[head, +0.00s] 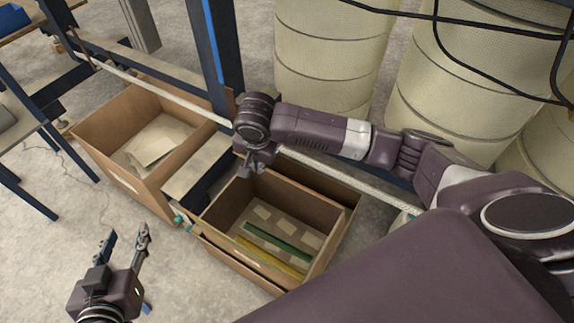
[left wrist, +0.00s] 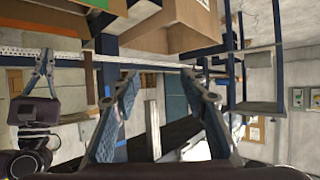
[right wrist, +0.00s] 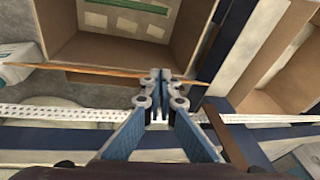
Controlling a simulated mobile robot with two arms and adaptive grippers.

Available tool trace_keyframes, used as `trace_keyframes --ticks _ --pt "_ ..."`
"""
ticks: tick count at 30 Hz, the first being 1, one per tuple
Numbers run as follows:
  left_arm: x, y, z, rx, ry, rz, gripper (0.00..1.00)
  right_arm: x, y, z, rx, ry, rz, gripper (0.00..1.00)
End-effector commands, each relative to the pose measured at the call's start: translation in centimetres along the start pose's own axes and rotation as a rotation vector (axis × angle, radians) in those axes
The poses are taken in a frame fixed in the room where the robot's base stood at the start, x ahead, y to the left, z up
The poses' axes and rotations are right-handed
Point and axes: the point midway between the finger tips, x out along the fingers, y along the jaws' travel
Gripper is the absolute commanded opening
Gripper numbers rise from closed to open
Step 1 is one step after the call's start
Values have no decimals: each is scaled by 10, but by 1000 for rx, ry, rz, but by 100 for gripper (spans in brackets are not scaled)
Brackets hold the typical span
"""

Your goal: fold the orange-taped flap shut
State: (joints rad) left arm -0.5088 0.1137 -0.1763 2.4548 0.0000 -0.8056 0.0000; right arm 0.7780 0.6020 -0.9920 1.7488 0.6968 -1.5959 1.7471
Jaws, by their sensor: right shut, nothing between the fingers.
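An open cardboard box (head: 222,213) stands at the middle of the head view, with green (head: 275,248) and yellow strips (head: 268,258) inside. My right gripper (head: 250,163) is shut and empty at the box's far left rim. Its closed fingertips (right wrist: 160,80) lie across a thin brown edge in the right wrist view; contact is unclear. My left gripper (head: 127,238) is open and empty, left of the box; its fingers also show in the left wrist view (left wrist: 160,88).
A second open box (head: 168,185) with papers stands at the left. A blue post (head: 214,55) and a pale rail (head: 165,92) run behind the boxes. Large cream drums (head: 325,50) stand at the back. Bare floor (head: 60,245) lies around my left gripper.

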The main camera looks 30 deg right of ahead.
Motion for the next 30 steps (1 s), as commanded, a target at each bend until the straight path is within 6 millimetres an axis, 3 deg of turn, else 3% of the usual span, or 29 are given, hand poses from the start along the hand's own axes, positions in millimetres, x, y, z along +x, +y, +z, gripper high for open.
trace_keyframes --ticks 1,4,11,21,30 --pt "-3 -1 6 0 -40 -3 40 -7 14 -15 43 23 64 0" --pt "-6 -3 20 0 -99 -6 40 -14 37 -32 109 55 161 0" --pt "-5 -3 22 0 -96 -6 40 -13 52 -41 150 74 219 0" --pt "2 5 -43 0 188 11 40 16 58 -42 147 74 216 0" --pt "-12 14 -107 -4 482 29 40 44 64 -43 146 74 215 0"
